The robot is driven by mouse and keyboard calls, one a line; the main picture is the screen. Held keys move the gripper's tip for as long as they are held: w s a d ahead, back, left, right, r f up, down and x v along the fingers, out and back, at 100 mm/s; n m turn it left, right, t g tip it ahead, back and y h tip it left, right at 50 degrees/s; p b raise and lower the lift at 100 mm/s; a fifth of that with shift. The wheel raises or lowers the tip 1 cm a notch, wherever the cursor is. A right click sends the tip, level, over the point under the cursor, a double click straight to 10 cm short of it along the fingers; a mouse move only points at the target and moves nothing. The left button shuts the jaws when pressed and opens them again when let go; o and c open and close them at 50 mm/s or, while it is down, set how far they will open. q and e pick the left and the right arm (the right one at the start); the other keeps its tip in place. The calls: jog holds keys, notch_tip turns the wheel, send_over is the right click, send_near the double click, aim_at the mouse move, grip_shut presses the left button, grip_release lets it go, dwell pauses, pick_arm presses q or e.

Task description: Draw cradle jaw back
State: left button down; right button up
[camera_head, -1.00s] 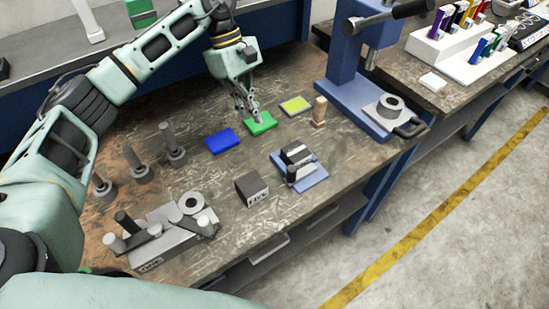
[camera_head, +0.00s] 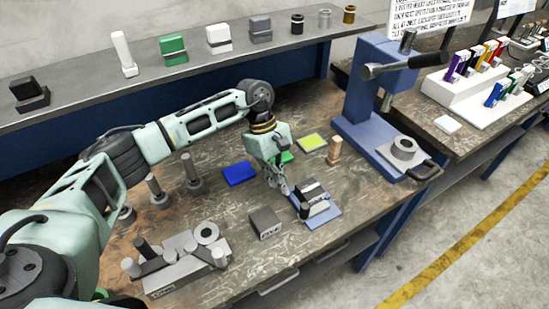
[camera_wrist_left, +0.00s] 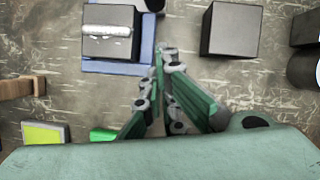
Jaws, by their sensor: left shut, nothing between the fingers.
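The cradle (camera_head: 314,198) is a dark block with a pale band across its top, set on a blue base plate. I take it for the cradle of the task. A small dark cylinder stands at its near left corner. In the left wrist view the cradle block (camera_wrist_left: 108,42) is at the upper left, with its blue plate (camera_wrist_left: 147,48) showing at the right edge. My left gripper (camera_head: 284,190) is shut and empty, pointing down just left of the cradle. In the left wrist view its fingertips (camera_wrist_left: 166,50) lie beside the plate's edge; contact cannot be told. My right gripper is out of view.
A dark grey block (camera_head: 265,222) stands close in front of the gripper. Blue (camera_head: 239,173) and yellow-green (camera_head: 313,142) pads and a wooden peg (camera_head: 334,150) lie behind. A blue press (camera_head: 376,110) stands at the right; a fixture with posts (camera_head: 180,258) at the front left.

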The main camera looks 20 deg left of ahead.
aim_at(315, 206)
pick_arm(q)
jog(key=shift+s+d+r+p, duration=0.15)
jog(key=shift+s+d+p, duration=0.15)
jog(key=shift+d, duration=0.35)
jog(key=shift+s+d+r+p, duration=0.1)
jog(key=shift+s+d+p, duration=0.2)
jog(key=shift+d, duration=0.3)
jog(key=shift+s+d, duration=0.25)
jog(key=shift+d, duration=0.2)
jog(key=shift+f, duration=0.15)
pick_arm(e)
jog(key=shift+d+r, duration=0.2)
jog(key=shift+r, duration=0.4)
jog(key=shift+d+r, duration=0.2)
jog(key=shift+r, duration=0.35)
pick_arm(q)
jog(key=s+d, duration=0.2)
jog(key=d, duration=0.1)
jog(key=shift+s+b, duration=0.2)
jog(key=shift+b, duration=0.15)
jog(key=shift+s+d, duration=0.15)
jog(key=shift+d, duration=0.05)
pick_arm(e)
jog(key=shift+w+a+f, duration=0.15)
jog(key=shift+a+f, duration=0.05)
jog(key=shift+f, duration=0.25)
